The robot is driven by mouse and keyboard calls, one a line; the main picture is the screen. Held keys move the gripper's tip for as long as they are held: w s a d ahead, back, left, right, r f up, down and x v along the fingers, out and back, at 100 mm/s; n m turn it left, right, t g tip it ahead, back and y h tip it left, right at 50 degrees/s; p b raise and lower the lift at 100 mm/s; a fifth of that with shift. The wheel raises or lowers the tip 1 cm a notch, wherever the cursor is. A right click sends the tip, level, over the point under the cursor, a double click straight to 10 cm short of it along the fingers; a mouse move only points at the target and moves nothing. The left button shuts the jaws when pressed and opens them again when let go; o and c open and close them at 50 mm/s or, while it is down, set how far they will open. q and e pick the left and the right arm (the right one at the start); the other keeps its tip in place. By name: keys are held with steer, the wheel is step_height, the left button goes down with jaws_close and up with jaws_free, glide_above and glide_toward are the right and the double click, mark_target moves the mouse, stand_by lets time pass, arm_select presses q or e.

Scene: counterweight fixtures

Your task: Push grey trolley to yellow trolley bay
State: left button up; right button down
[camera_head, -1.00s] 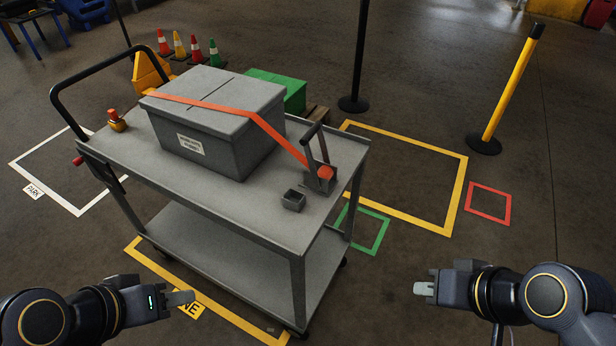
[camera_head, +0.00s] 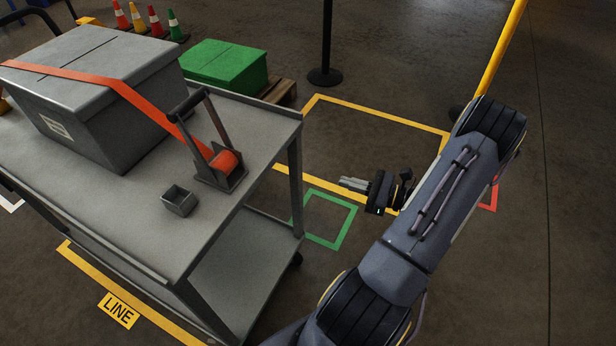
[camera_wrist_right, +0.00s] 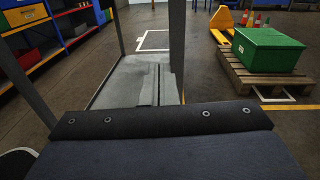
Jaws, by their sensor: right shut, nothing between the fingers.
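The grey trolley (camera_head: 235,225) fills the left half of the head view, its front left part cut off by the frame. It carries a grey box (camera_head: 85,95) under an orange strap, a ratchet handle (camera_head: 207,150) and a small open bin (camera_head: 179,200). A yellow floor outline (camera_head: 385,114) lies to its right; a yellow strip marked LINE (camera_head: 119,311) runs along its near side. My right gripper (camera_head: 345,183) is shut and empty, right of the trolley's corner post and apart from it. In the right wrist view, trolley posts and lower shelf (camera_wrist_right: 130,80) show. My left gripper is out of view.
A green crate (camera_head: 225,66) on a wooden pallet (camera_head: 281,92) stands behind the trolley. A black post (camera_head: 326,40) and a yellow post (camera_head: 500,45) stand beyond the yellow outline. A green square (camera_head: 345,228) marks the floor. The floor inside the yellow outline looks clear.

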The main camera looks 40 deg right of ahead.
steer(key=d+f+m, duration=0.1)
steer(key=h+b, duration=0.1)
glide_toward(298, 165)
steer(key=shift+t, duration=0.3)
steer(key=x, duration=0.5)
steer(key=shift+w+a+f, duration=0.2)
steer(key=shift+w+a, duration=0.25)
steer(key=shift+w, duration=0.4)
steer(key=shift+w+a+r, duration=0.1)
steer(key=shift+w+a, duration=0.1)
steer(key=shift+w, duration=0.25)
steer(key=b+x, duration=0.2)
steer(key=x, duration=1.4)
steer(key=shift+w, duration=0.45)
